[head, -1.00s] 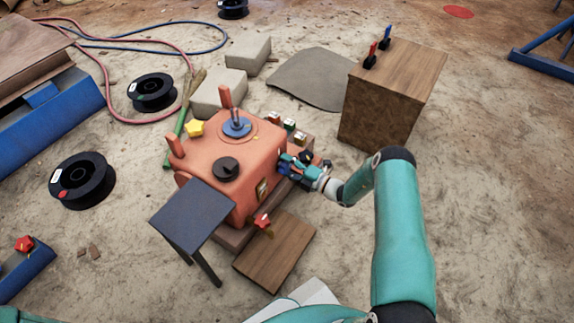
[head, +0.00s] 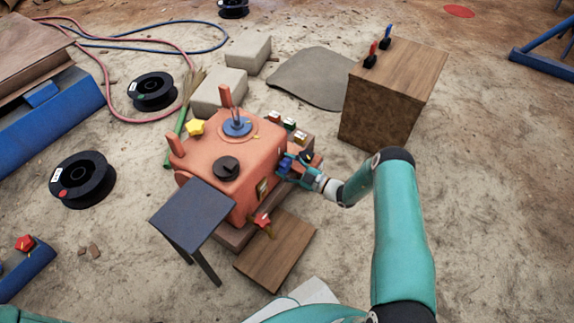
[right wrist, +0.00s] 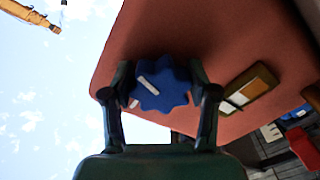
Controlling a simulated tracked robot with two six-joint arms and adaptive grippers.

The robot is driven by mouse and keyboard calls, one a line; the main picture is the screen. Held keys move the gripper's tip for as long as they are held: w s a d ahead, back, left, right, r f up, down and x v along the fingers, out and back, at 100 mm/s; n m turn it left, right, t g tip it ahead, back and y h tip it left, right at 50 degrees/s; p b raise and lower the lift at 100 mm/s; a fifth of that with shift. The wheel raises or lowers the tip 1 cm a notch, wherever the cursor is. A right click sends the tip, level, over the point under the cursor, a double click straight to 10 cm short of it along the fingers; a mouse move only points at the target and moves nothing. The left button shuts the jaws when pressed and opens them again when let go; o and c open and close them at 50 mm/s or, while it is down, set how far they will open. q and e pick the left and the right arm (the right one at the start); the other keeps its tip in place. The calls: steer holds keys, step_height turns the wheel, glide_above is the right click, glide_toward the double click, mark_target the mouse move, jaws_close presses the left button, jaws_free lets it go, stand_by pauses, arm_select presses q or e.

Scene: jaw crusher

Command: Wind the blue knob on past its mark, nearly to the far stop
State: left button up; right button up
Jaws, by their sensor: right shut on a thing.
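The blue knob (right wrist: 172,82) is a lobed wheel with a white line on its face, on the side of the orange crusher body (right wrist: 235,35). In the right wrist view the line points to the upper left. A small pale mark shows at the knob's lower left edge. My right gripper (right wrist: 160,92) is shut on the knob, one finger on each side. In the head view my right gripper (head: 292,167) is at the right side of the crusher and mostly hides the knob. My left gripper is not in view.
A small framed window (right wrist: 250,88) with white and orange bands sits right of the knob. A black dial (head: 226,168) and a blue round fitting (head: 237,127) are on the crusher's top. A wooden block (head: 385,105) stands behind my right arm.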

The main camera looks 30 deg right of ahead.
steer(key=shift+d+f+m, duration=0.15)
steer(key=shift+d+m, duration=0.05)
steer(key=shift+m, duration=0.3)
steer(key=o, duration=0.9)
steer(key=shift+o, duration=1.3)
steer(key=shift+a, duration=0.1)
steer(key=v, duration=1.2)
steer(key=shift+a, duration=0.1)
